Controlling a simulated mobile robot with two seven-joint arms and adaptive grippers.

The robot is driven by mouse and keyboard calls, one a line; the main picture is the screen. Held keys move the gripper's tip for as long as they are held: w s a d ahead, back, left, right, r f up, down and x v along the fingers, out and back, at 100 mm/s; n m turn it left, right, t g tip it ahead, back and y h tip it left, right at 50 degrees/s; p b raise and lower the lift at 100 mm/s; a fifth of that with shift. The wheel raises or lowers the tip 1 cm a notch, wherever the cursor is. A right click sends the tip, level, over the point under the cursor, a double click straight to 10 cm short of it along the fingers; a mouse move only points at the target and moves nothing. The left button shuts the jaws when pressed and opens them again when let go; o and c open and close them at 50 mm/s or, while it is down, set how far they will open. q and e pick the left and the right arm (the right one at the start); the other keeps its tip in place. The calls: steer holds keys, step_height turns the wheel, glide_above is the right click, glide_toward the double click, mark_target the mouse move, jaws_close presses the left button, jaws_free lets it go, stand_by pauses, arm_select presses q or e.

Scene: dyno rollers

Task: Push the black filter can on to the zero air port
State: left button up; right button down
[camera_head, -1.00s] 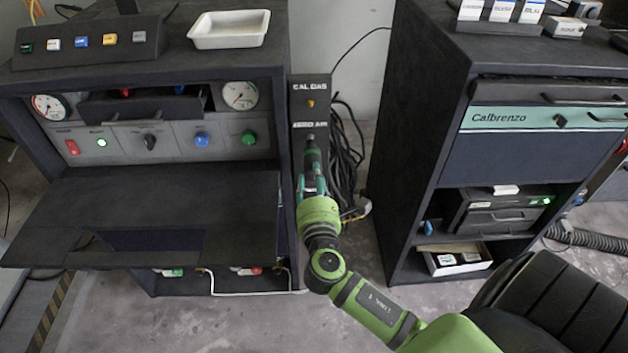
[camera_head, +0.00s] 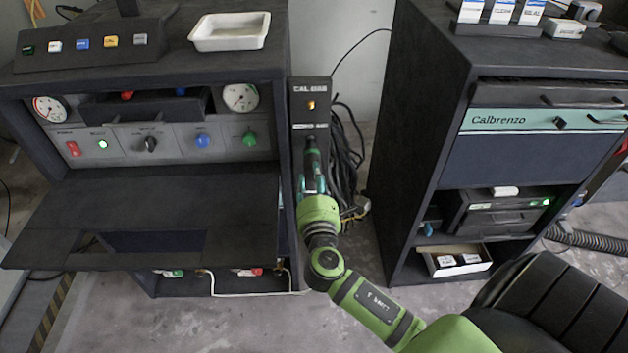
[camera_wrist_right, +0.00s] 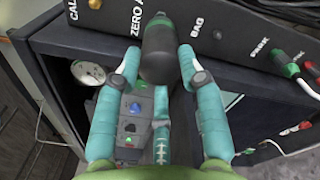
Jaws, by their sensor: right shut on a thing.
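The black filter can (camera_wrist_right: 158,52), with a green end, is between the fingers of my right gripper (camera_wrist_right: 160,66) in the right wrist view. The gripper is shut on it. In the head view the right gripper (camera_head: 313,178) holds the can (camera_head: 312,148) against or very near the narrow black panel (camera_head: 310,88), just under its ZERO AIR label. The can's green end meets the panel beside the ZERO AIR lettering in the wrist view. The can hides the port, so I cannot tell how far on it sits. My left gripper is not in view.
A dark bench with gauges and knobs (camera_head: 150,140) stands left of the panel, its flap (camera_head: 150,205) folded out. A white tray (camera_head: 230,32) is on top. Black cables (camera_head: 345,160) hang right of the panel. A dark cabinet (camera_head: 420,130) stands at the right, with a floor gap between.

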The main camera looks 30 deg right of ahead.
steer(key=shift+w+d, duration=0.2)
steer(key=shift+w, duration=0.1)
steer(key=c, duration=0.7)
jaws_free()
